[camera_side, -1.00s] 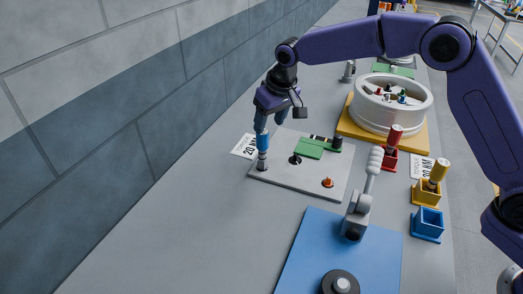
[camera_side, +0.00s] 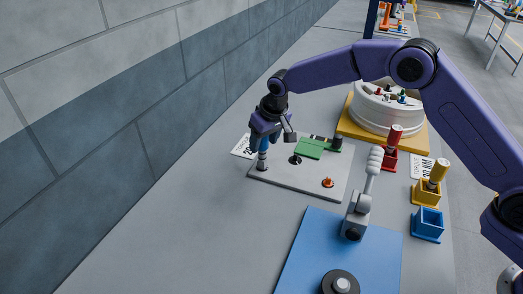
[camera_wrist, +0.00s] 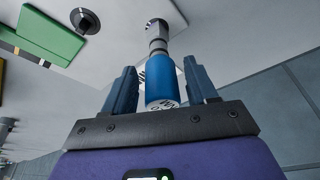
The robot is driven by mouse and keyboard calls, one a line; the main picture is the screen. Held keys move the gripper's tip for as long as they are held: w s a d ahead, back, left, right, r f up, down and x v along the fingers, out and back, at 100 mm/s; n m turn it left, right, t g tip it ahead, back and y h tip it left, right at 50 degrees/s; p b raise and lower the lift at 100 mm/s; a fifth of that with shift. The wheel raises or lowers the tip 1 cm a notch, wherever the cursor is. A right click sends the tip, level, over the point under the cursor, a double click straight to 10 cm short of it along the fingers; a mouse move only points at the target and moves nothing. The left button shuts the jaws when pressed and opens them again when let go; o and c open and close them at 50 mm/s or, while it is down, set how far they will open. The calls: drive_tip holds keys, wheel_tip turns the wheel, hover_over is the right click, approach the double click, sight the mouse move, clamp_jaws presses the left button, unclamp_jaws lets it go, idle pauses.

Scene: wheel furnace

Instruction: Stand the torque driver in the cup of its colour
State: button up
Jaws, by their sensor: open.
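The torque driver (camera_wrist: 165,75) has a blue handle and a grey metal shaft, and it stands upright at the left corner of the light grey plate. In the side view the blue torque driver (camera_side: 263,157) is partly hidden by my gripper (camera_side: 267,140). In the wrist view my gripper (camera_wrist: 162,88) is open, with one blue finger on each side of the handle and small gaps between. The blue cup (camera_side: 427,224) is a square holder at the right edge of the table, and it looks empty.
A red driver stands in the red cup (camera_side: 389,161) and a yellow one in the yellow cup (camera_side: 426,193). The light grey plate (camera_side: 300,177) carries a green part (camera_side: 309,148). A grey lever (camera_side: 369,190) rises by the blue mat (camera_side: 320,255). A white wheel (camera_side: 380,118) stands behind.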

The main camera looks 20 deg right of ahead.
clamp_jaws()
drive_tip(key=shift+r, duration=3.55)
drive_tip(key=shift+d, duration=0.1)
